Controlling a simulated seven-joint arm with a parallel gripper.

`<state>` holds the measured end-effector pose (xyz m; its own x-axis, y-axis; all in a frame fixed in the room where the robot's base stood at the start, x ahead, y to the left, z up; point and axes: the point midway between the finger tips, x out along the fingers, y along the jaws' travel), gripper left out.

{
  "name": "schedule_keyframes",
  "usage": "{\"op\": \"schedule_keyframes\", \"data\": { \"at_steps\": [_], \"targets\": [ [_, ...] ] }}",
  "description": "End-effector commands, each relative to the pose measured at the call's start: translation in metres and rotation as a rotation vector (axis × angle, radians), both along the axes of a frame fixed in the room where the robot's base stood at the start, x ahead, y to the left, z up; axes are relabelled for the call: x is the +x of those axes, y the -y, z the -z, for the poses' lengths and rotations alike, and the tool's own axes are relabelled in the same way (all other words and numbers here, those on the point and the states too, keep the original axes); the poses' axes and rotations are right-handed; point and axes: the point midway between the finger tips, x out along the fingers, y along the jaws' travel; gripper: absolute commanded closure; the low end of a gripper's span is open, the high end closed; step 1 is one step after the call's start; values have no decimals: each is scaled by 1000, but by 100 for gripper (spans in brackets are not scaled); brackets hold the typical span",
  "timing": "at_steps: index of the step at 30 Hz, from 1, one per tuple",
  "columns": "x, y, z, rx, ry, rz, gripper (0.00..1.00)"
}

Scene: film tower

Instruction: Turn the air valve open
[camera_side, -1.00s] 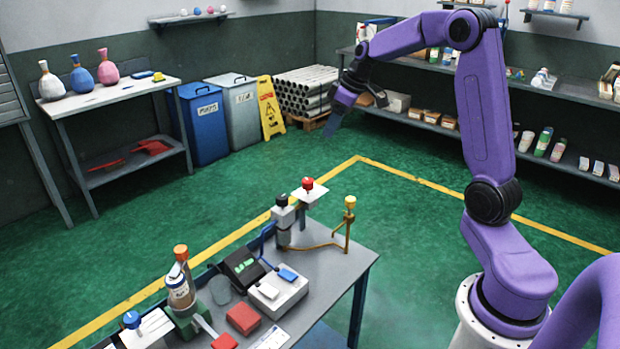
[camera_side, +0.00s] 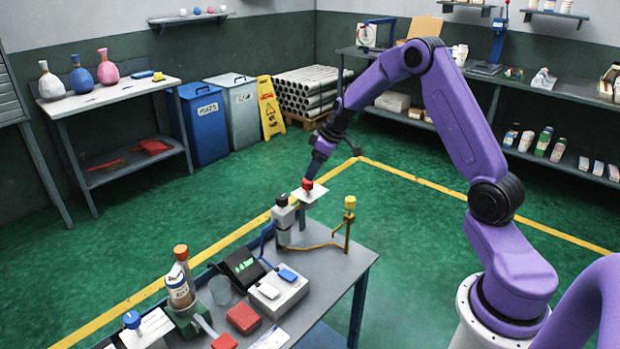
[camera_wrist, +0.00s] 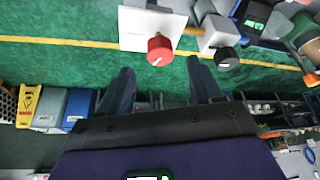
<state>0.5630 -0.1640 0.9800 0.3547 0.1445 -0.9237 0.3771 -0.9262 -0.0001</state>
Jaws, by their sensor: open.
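A red knob (camera_side: 307,185) with a white plate (camera_side: 312,195) stands at the back of the work table. In the wrist view the red knob (camera_wrist: 160,50) carries a short white mark, and the white plate (camera_wrist: 138,24) is beside it. A black knob (camera_side: 281,200) on a grey block is to its left, and a yellow knob (camera_side: 349,202) on a brass pipe is to its right. No label shows which is the air valve. My gripper (camera_side: 308,174) is open and empty, just above the red knob. In the wrist view my fingertips (camera_wrist: 160,78) are spread apart below the red knob.
The table (camera_side: 330,268) also holds a dark display box (camera_side: 241,267), a white box with buttons (camera_side: 278,290), a red block (camera_side: 243,319), a bottle (camera_side: 180,288) and a blue knob (camera_side: 132,319).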

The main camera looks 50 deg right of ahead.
Motion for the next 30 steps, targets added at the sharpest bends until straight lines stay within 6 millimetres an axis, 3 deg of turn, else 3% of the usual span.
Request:
{"op": "schedule_keyframes", "data": {
  "at_steps": [3,9,21,22,27,30],
  "targets": [
    [6,-3,19,-1,-3,-2,36],
    [14,-6,37,0,0,0,36],
    [16,-7,43,0,0,-1,36],
    [16,-7,43,0,0,-1,39],
    [16,-7,43,0,0,-1,91],
    [16,-7,43,0,0,-1,91]
  ]
}}
